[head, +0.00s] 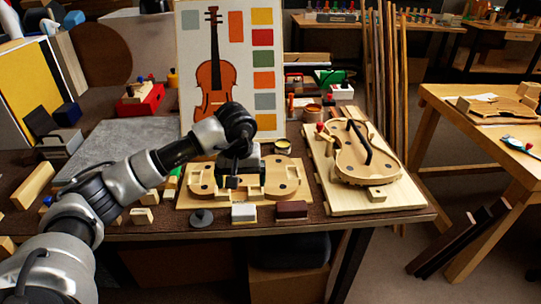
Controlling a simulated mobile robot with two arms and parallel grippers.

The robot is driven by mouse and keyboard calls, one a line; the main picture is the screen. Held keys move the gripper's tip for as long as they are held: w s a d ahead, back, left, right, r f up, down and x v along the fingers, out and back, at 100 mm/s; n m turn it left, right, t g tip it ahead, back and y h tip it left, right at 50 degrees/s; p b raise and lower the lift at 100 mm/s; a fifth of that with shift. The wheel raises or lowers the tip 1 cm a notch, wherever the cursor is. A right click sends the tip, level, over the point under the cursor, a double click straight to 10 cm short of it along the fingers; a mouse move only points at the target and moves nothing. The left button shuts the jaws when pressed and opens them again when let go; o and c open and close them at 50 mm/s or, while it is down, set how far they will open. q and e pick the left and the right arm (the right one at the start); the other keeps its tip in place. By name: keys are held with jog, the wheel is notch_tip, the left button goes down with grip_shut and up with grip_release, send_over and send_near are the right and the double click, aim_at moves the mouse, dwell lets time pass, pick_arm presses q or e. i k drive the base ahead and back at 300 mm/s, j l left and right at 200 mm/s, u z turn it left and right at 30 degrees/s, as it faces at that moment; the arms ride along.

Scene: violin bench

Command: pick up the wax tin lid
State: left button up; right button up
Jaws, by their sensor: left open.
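My left arm reaches in from the left. Its gripper (232,183) points down, open, over the wooden violin-shaped form (197,189) on the bench. A small round tin with a yellowish inside (283,145) stands behind the form, to the right of the gripper. A dark grey disc with a raised middle (202,218) lies at the bench's front edge, left of and nearer than the gripper. It may be the wax tin lid, but I cannot tell for sure. My right gripper is out of view.
A white block (244,212) and a dark brown block (291,209) lie along the front edge. A violin body (366,155) rests on a board at the right. A violin picture panel (190,60) stands behind. A grey slab (120,135) lies left.

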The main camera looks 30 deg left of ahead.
aim_at(201, 219)
jog(key=u, duration=1.4)
